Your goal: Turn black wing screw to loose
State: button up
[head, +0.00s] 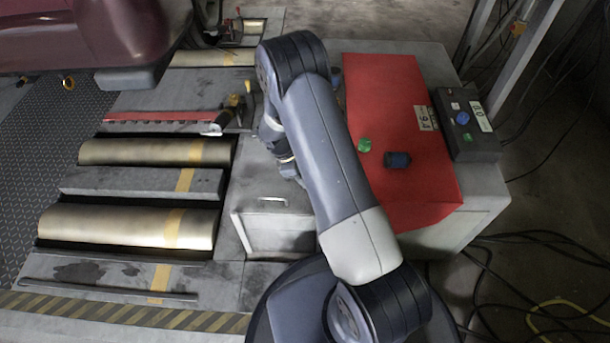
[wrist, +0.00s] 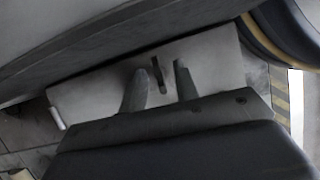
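The black wing screw (wrist: 158,73) shows in the wrist view as a small, thin dark upright piece on a light grey panel (wrist: 215,62). My gripper (wrist: 160,85) is open, with one finger on each side of the screw and a visible gap to both. The fingertips lie close to the panel; I cannot tell how far they are from it. In the head view I cannot make out the screw, and my arm hides much of the area around the gripper.
A grey box with a handle (head: 270,204) stands left of my arm. A dark control box (head: 468,142) is beyond. Brass rollers (head: 125,226) lie left; cables cover the right floor.

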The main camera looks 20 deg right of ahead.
jog(key=p+v, duration=0.3)
jog(key=v, duration=0.7)
jog(key=shift+s+r, duration=0.1)
jog(key=shift+s, duration=0.05)
jog(key=b+x, duration=0.2)
jog(key=x, duration=0.3)
jog(key=b+x, duration=0.1)
jog(key=x, duration=0.5)
jog(key=shift+w+b, duration=0.2)
jog(key=shift+b, duration=0.15)
jog(key=shift+a+r, duration=0.1)
jog(key=shift+r, duration=0.05)
